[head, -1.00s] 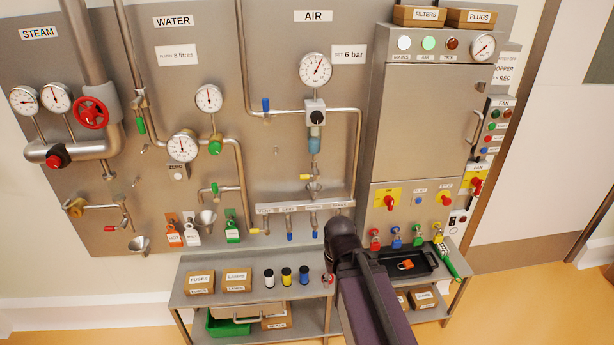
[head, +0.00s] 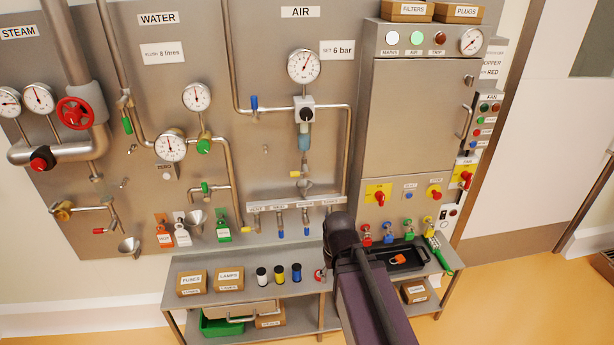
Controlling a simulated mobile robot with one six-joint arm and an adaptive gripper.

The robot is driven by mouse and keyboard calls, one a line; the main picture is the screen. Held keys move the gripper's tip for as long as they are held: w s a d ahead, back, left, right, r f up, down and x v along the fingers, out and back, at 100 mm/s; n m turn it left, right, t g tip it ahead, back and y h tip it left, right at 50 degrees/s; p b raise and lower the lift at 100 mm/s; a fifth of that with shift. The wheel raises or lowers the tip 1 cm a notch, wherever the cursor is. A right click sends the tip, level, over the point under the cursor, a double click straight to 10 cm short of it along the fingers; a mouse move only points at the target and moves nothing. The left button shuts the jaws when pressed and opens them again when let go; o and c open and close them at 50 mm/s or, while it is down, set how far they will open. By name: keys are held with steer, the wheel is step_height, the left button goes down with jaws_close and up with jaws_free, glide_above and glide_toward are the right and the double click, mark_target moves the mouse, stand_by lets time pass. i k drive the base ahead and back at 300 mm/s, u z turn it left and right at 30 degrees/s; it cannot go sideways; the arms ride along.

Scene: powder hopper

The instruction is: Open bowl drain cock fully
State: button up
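Under the AIR sign, a small clear bowl (head: 303,141) hangs below a regulator with a black knob (head: 304,110). Below the bowl, on a short vertical pipe, is a small cock with a yellow lever (head: 295,174), which appears to be the bowl drain cock. The lever points left, across the pipe. A small metal funnel (head: 304,187) sits just under it. My dark arm rises from the bottom of the picture, ending below and right of the cock. My gripper's fingers do not show, and nothing touches the cock.
Below the funnel, a manifold (head: 296,203) carries several small cocks. A shelf bench (head: 240,296) stands in front of the panel, with boxes, bottles and a black tray (head: 394,262). A steel cabinet (head: 418,120) stands to the right. Open floor lies farther right.

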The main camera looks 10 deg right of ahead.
mark_target(306, 173)
steer(key=k, duration=1.3)
steer(key=z, duration=0.7)
steer(key=i, duration=1.8)
steer(key=u, duration=0.4)
steer(key=i, duration=0.35)
steer(key=u, duration=0.3)
